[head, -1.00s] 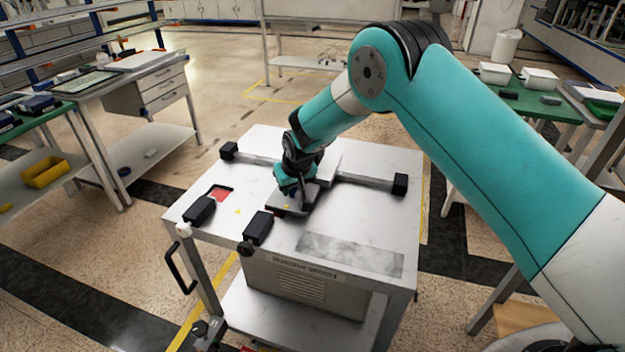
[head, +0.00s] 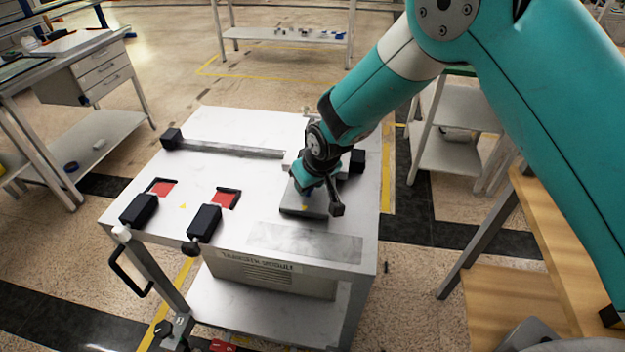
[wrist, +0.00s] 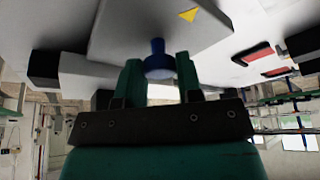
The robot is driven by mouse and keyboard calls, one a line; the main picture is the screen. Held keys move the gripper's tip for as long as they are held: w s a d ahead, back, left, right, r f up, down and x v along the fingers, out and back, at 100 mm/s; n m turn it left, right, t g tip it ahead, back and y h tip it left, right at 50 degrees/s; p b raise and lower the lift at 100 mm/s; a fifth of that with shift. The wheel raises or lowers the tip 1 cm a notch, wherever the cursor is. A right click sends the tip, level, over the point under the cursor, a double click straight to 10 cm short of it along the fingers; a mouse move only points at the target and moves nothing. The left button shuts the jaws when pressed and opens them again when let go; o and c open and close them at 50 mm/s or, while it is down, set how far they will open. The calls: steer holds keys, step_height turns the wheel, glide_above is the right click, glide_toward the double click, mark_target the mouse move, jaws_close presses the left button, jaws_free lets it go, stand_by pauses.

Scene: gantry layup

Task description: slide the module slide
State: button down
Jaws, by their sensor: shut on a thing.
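The module slide is a grey block (head: 303,203) with a small yellow mark, on a dark-ended rail (head: 225,147) across the white cart top. In the head view it stands near the rail's right end, close to the black end stop (head: 357,161). My gripper (head: 305,186) is over the block and partly hides it. In the wrist view, my gripper (wrist: 158,72) has its two green fingers shut on a blue knob (wrist: 157,58) that stands on the grey slide block (wrist: 135,22).
The other end stop (head: 171,139) is at the rail's far left. A workbench (head: 90,62) stands at left.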

steer(key=shift+d, duration=0.2)
steer(key=c, duration=0.8)
jaws_free()
steer(key=shift+d, duration=0.1)
steer(key=shift+s+r, duration=0.1)
steer(key=shift+r, duration=0.15)
steer(key=b+v, duration=0.1)
steer(key=v, duration=1.6)
steer(key=shift+b, duration=0.35)
steer(key=s+d+r+g, duration=0.1)
steer(key=s+d+r, duration=0.1)
steer(key=s, duration=0.6)
steer(key=s+d+r+g+y, duration=0.1)
steer(key=s+d+r, duration=0.1)
steer(key=s+d, duration=0.3)
steer(key=s+d+r+g, duration=0.1)
steer(key=s+d+r, duration=0.1)
steer(key=s, duration=0.9)
steer(key=shift+s+d+r+g+y, duration=0.1)
steer(key=shift+d+r+g+y, duration=0.1)
steer(key=shift+d, duration=0.2)
steer(key=shift+s+d+r+g+y, duration=0.1)
steer(key=shift+d+r+g, duration=0.1)
steer(key=shift+d, duration=0.2)
